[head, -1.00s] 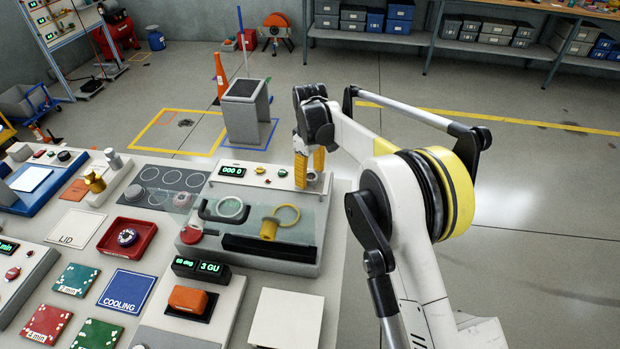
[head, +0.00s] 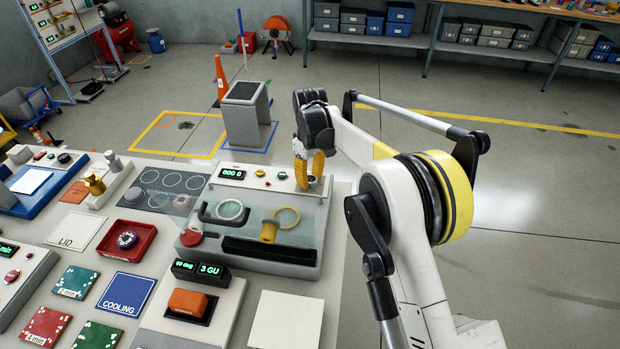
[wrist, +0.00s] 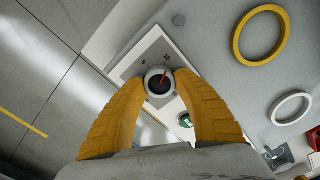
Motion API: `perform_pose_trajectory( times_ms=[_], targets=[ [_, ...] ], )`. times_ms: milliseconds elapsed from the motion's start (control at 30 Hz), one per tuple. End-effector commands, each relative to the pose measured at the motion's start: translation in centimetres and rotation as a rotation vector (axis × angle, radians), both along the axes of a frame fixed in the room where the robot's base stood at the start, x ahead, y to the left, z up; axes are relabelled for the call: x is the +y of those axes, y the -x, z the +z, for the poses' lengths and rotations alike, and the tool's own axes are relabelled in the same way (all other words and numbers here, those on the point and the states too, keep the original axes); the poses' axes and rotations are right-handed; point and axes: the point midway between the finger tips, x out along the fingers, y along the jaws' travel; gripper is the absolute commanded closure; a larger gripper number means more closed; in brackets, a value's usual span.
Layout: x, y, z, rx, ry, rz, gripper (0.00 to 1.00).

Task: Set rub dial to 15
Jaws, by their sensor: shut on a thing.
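The rub dial (wrist: 160,86) is a round knob with a dark face and a red pointer, on a pale square plate (wrist: 137,63) with small marks. In the head view my gripper (head: 309,182) is at the right end of the machine's back panel and mostly hides the dial. A green display (head: 232,174) on that panel seems to read 000 0.
The machine has a clear cover (head: 312,222) in front of the panel, with a white ring (head: 229,209) and a yellow ring (head: 287,217) in view. A green button (wrist: 185,120) sits close to the dial. Open floor lies to the right.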

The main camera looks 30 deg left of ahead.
Motion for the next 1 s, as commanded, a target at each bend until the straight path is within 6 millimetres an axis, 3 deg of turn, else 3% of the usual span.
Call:
perform_pose_trajectory(
  times_ms=[1000],
  targets=[
    [-0.11,-0.15,-0.04,0.000,0.000,-0.835,0.95]
  ],
)
